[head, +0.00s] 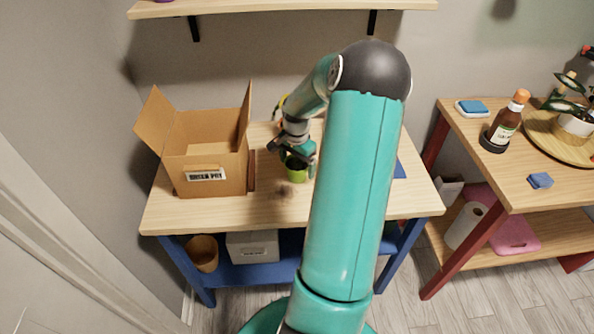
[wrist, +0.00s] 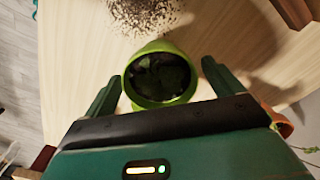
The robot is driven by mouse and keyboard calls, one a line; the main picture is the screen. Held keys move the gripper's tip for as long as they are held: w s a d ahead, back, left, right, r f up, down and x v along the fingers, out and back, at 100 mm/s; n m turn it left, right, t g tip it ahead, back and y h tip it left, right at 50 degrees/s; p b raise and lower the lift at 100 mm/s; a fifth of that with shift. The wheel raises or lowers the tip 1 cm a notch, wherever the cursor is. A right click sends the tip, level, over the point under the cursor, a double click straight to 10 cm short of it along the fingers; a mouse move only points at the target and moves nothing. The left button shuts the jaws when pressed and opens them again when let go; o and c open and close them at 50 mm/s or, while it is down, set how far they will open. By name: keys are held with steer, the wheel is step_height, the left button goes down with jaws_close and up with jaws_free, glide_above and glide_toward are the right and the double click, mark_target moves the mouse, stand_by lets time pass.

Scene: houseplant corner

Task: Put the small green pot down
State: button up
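The small green pot (wrist: 160,104) has dark soil or leaves inside. In the wrist view it sits between the two fingers of my gripper (wrist: 162,75), with a narrow strip of table visible between each finger and the pot. In the head view the green pot (head: 297,175) is on or just above the wooden table, right of the cardboard box; I cannot tell if its base touches. My gripper (head: 292,155) is over it and partly hides it.
An open cardboard box (head: 208,155) with a label stands left on the table (head: 230,213). Loose soil (wrist: 145,14) lies beside the pot. An orange-brown pot (wrist: 277,122) is near my gripper. The table's front is clear. A second table (head: 475,150) holds a bottle (head: 505,122).

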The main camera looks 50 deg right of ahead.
mark_target(297, 166)
steer(key=c, duration=1.1)
steer(key=shift+r, duration=0.1)
steer(key=shift+r, duration=0.45)
step_height(297, 166, up, 3)
steer(key=shift+s+f, duration=0.1)
steer(key=s+a+r, duration=0.2)
steer(key=s+r, duration=0.1)
steer(key=s+a+r, duration=0.3)
steer(key=s, duration=0.1)
steer(key=s+a+r, duration=0.2)
steer(key=s+r, duration=0.1)
steer(key=s, duration=0.1)
steer(key=shift+s+a+r, duration=0.1)
steer(key=shift+s+a, duration=0.1)
steer(key=shift+a, duration=0.2)
